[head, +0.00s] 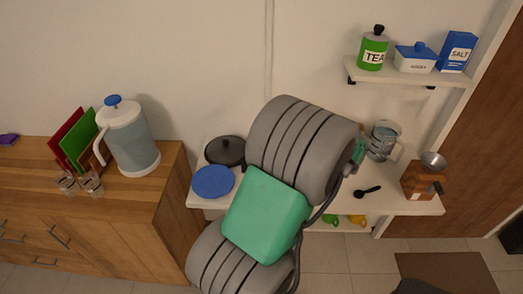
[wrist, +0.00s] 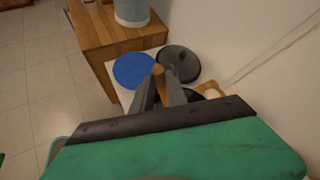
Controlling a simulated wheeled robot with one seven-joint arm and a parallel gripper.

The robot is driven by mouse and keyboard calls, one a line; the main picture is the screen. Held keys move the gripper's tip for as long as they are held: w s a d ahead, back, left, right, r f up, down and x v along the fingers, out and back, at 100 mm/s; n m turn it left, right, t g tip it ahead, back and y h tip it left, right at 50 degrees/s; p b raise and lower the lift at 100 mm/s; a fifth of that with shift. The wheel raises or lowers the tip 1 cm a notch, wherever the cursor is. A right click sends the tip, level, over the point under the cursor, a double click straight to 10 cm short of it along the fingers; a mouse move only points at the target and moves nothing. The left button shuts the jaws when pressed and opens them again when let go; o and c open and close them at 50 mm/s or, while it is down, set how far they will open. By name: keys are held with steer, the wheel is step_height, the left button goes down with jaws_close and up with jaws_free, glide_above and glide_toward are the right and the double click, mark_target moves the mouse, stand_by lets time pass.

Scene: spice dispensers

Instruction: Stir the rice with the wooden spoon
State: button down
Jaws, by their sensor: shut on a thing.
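In the wrist view my gripper (wrist: 159,84) is shut on the upright wooden spoon (wrist: 158,71), whose handle end shows between the fingers. The spoon's lower end is hidden behind my gripper. Just beyond the fingers is part of a dark round vessel (wrist: 190,95), mostly covered by my gripper; its contents, and any rice, cannot be made out. In the head view my arm hides the spoon, the vessel and my gripper's fingertips.
A blue disc (head: 213,181) and a dark lid (head: 225,150) lie on the white table's left side. A glass jug (head: 383,140), black scoop (head: 367,191) and coffee grinder (head: 423,180) stand at right. A wooden cabinet (head: 165,190) is at left; a wall shelf (head: 408,77) hangs above.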

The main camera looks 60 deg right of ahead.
steer(key=w+a+r, duration=0.2)
steer(key=a+r, duration=0.2)
steer(key=r, duration=0.5)
steer(key=shift+w+r, duration=0.3)
steer(key=shift+r, duration=0.1)
steer(key=shift+r, duration=2.55)
